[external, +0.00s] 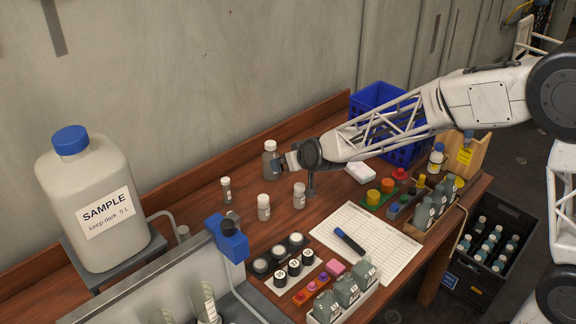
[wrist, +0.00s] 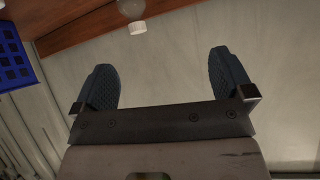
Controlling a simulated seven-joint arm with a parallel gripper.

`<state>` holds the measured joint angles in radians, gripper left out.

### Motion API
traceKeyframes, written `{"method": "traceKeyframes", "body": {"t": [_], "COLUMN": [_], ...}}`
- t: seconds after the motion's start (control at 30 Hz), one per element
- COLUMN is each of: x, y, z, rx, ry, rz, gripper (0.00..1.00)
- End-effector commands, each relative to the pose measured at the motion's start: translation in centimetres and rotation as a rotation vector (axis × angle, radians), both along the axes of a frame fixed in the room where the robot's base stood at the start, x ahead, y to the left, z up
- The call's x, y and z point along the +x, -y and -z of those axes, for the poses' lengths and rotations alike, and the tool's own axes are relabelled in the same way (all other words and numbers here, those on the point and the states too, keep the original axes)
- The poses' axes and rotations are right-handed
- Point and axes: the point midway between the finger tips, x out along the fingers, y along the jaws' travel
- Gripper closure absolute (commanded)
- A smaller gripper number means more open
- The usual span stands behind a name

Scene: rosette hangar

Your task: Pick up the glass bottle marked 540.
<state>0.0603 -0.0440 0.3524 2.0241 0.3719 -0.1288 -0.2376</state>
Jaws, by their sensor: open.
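No number 540 is readable on any bottle. A greyish bottle with a white cap (external: 270,160) stands at the back of the wooden table, just left of my gripper (external: 284,161). In the wrist view a white-capped bottle (wrist: 132,10) shows at the top edge, partly cut off, beyond the fingers. My gripper is open and empty there, its two dark fingers (wrist: 170,85) wide apart. Grey-green glass bottles (external: 347,291) stand in a white tray at the front, and similar ones (external: 424,213) in a wooden box at right; their labels are too small to read.
Small white-capped bottles (external: 264,207) stand left of centre. A large SAMPLE jug (external: 95,200) stands at left. A blue crate (external: 372,97) is at the back right, and a paper sheet (external: 385,235) with a dark marker (external: 349,240) lies in the middle.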

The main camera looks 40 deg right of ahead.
Motion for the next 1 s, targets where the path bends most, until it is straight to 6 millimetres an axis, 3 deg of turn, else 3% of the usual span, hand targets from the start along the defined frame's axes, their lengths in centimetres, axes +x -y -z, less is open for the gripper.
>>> {"method": "traceKeyframes", "body": {"t": [0.2,0.5,0.7,1.0], "x": [5.4,10.7,12.2,12.5], "y": [2.3,5.3,6.4,6.6], "z": [3.7,8.6,10.4,10.7], "rx": [-0.040,-0.110,-0.136,-0.144], "ry": [0.083,0.182,0.213,0.221], "rz": [0.071,0.167,0.203,0.210], "gripper": [0.01,0.01,0.01,0.01]}}
